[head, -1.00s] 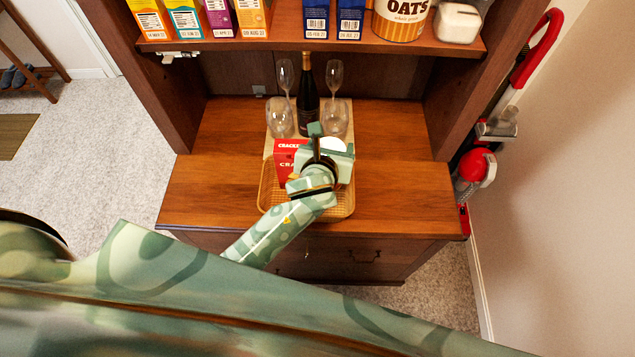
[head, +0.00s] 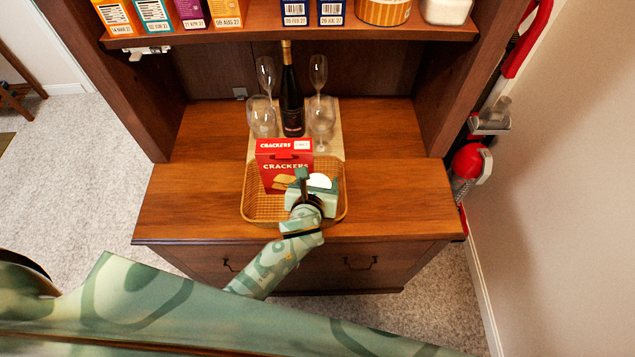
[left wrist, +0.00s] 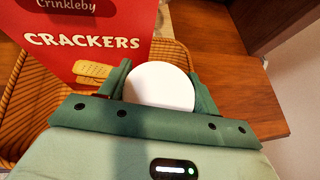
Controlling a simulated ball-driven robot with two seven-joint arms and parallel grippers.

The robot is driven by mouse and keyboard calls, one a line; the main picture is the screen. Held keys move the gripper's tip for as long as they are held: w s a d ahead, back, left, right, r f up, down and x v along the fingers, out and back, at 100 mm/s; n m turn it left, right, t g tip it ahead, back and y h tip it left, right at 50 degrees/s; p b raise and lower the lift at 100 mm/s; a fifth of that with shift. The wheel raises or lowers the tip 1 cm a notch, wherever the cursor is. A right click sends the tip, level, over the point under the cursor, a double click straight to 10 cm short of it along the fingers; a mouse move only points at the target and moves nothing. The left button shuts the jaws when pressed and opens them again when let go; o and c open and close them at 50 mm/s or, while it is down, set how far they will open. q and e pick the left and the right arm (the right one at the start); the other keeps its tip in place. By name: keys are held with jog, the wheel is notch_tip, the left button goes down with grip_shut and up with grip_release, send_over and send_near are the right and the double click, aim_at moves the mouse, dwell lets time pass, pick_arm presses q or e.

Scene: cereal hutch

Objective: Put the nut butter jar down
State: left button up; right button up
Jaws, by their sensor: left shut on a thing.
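The nut butter jar shows as a round white lid (left wrist: 160,87) between the fingers of my left gripper (left wrist: 162,85) in the left wrist view. The gripper is shut on it. In the head view the white lid (head: 319,181) shows just beyond my left gripper (head: 312,185), over the right part of a wicker basket (head: 257,207). The jar's body is hidden, so I cannot tell whether it touches the basket floor. A red crackers box (head: 283,165) stands upright in the basket, left of the jar. My right gripper is not in view.
Behind the basket stand a dark wine bottle (head: 291,105) and several clear glasses (head: 262,118) on a light board. A shelf above holds boxes and canisters. The wooden counter (head: 400,200) is clear to the basket's right and left.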

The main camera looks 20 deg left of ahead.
pick_arm(q)
jog(key=shift+r, duration=0.1)
jog(key=o, duration=1.8)
jog(key=shift+f, duration=0.2)
